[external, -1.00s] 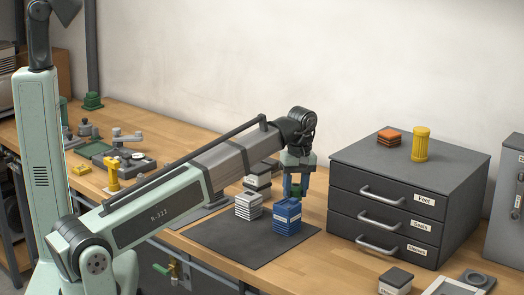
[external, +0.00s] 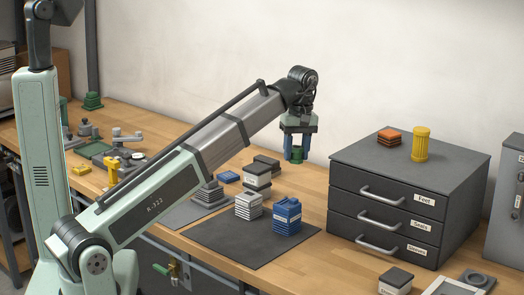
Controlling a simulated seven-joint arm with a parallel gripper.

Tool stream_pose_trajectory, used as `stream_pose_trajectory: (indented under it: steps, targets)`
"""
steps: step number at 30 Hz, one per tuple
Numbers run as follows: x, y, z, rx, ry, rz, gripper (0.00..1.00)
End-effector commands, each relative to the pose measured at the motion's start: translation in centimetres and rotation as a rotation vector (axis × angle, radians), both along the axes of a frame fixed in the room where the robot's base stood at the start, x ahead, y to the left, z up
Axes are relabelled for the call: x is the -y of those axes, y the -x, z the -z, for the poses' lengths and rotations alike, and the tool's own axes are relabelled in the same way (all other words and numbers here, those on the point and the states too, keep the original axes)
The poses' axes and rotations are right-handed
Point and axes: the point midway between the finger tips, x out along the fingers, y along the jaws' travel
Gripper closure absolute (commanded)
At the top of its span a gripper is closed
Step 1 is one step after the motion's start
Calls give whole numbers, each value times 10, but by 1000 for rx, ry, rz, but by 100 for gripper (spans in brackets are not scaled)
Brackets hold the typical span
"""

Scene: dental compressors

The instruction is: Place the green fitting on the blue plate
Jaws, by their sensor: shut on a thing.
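My gripper (external: 297,157) has blue fingers and is shut on the green fitting (external: 297,154), holding it in the air behind the blue ribbed block. The blue ribbed block (external: 287,217) stands upright on the dark mat, in front of and below the gripper. The lower part of the fitting shows between the fingers; the rest is hidden.
On the dark mat (external: 235,245) stands a white ribbed block (external: 248,206). A black-and-white block (external: 257,176) and a grey stacked piece (external: 209,194) are near the plate. A drawer cabinet (external: 400,195) stands to the right. Bare bench shows behind the blocks.

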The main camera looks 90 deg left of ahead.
Motion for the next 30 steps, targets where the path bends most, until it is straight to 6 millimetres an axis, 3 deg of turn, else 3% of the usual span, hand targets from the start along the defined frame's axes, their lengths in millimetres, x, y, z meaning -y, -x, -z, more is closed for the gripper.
stream_pose_trajectory:
  steps: [11, 24, 30]
  targets:
    - [-83, 38, -1, 22, -13, -21, 93]
    - [-209, 128, -1, 50, -45, -51, 93]
    - [-248, 165, 0, 55, -58, -57, 93]
